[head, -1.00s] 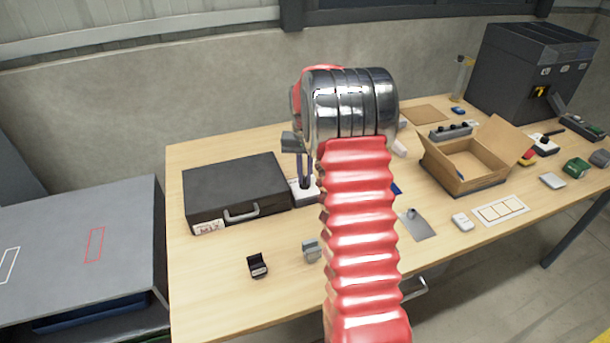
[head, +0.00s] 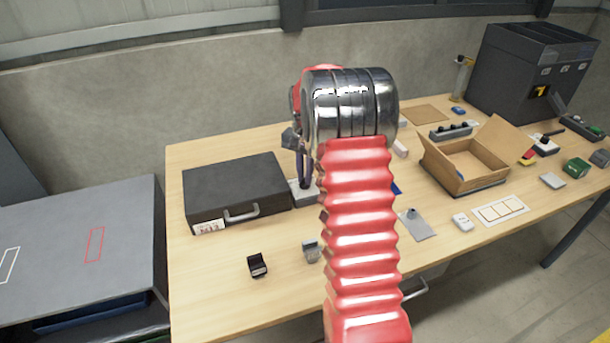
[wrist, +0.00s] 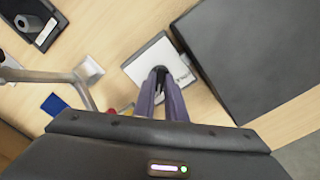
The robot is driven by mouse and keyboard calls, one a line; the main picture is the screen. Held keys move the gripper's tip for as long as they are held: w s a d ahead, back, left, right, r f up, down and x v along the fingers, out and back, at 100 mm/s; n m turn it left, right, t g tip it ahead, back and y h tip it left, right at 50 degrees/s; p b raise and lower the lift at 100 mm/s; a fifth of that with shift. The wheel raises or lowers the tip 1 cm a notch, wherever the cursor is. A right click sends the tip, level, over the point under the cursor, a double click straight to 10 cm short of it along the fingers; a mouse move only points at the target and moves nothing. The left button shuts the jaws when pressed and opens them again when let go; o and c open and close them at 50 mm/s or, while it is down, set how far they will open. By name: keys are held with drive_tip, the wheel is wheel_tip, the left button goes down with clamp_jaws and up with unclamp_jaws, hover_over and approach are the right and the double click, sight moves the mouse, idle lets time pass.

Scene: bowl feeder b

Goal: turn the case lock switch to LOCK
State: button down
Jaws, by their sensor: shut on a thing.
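The case lock switch (head: 304,196) is a small pale box on the table, beside the right side of the black case (head: 236,187). In the wrist view the switch's white top plate (wrist: 148,58) lies under my fingertips, and the case (wrist: 262,45) is to its right. My gripper (wrist: 160,72) points down and is shut on the switch's knob, which is mostly hidden between the dark fingers. Small print on the plate is too small to read, so I cannot tell the knob's setting. In the head view my arm partly hides the gripper (head: 301,180) and the switch.
A small black holder (head: 257,266) and a grey one (head: 311,251) stand at the table's front. An open cardboard box (head: 468,160) and a dark machine (head: 525,75) are to the right. A grey cabinet (head: 60,250) stands at the left.

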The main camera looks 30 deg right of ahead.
drive_tip(key=shift+w, duration=0.1)
drive_tip(key=c, duration=1.8)
unclamp_jaws()
drive_tip(key=shift+r, duration=0.1)
wheel_tip(320, 180, up, 14)
drive_tip(key=shift+f, duration=0.25)
